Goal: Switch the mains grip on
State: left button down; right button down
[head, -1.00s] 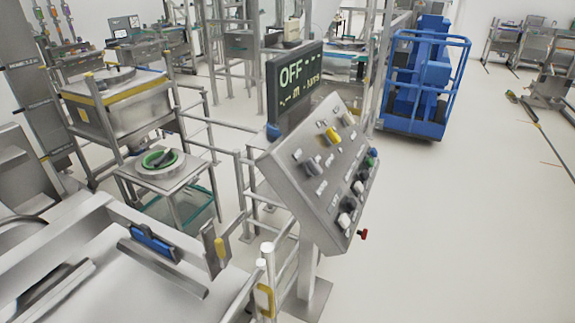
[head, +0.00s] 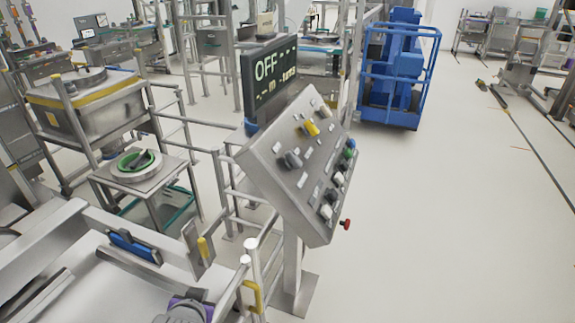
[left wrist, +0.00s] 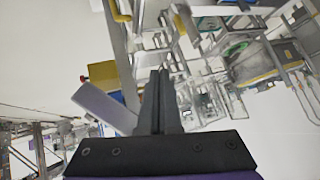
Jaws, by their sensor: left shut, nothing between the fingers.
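The tilted grey control console (head: 262,163) stands right of centre in the head view. A red grip (head: 346,223) sticks out from its lower right side. In the left wrist view a small red part (left wrist: 84,78) shows on a yellow block (left wrist: 106,82), left of my fingers. The display (head: 268,80) above the console reads OFF. My left gripper (left wrist: 156,80) is shut and empty in the left wrist view, pointing up the picture, apart from the red part. My right gripper is not seen.
The console face carries a yellow knob (head: 311,128), a grey knob (head: 291,160) and several others. Railings (head: 250,265) stand to its left. A blue caged lift (head: 395,70) is behind. The floor (head: 460,210) to the right is clear.

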aim_at(289, 159)
pick_arm(q)
jog(key=w+d+r+m+t+h+b, duration=0.1)
jog(key=w+d+r+m+t, duration=0.2)
jog(key=w, duration=0.4)
jog(key=w+d+r+m+t+h, duration=0.1)
jog(key=w+r+m+t, duration=0.15)
jog(key=w+r, duration=0.45)
jog(key=w+d+r+m+t+h, duration=0.2)
jog(key=w+d+m+h, duration=0.4)
jog(key=w+d+m, duration=0.1)
jog(key=shift+d+b, duration=0.4)
jog(key=shift+d, duration=0.5)
jog(key=p+x, duration=0.2)
jog(key=x, duration=1.2)
jog(key=shift+a+r, duration=0.1)
jog(key=shift+a, duration=0.05)
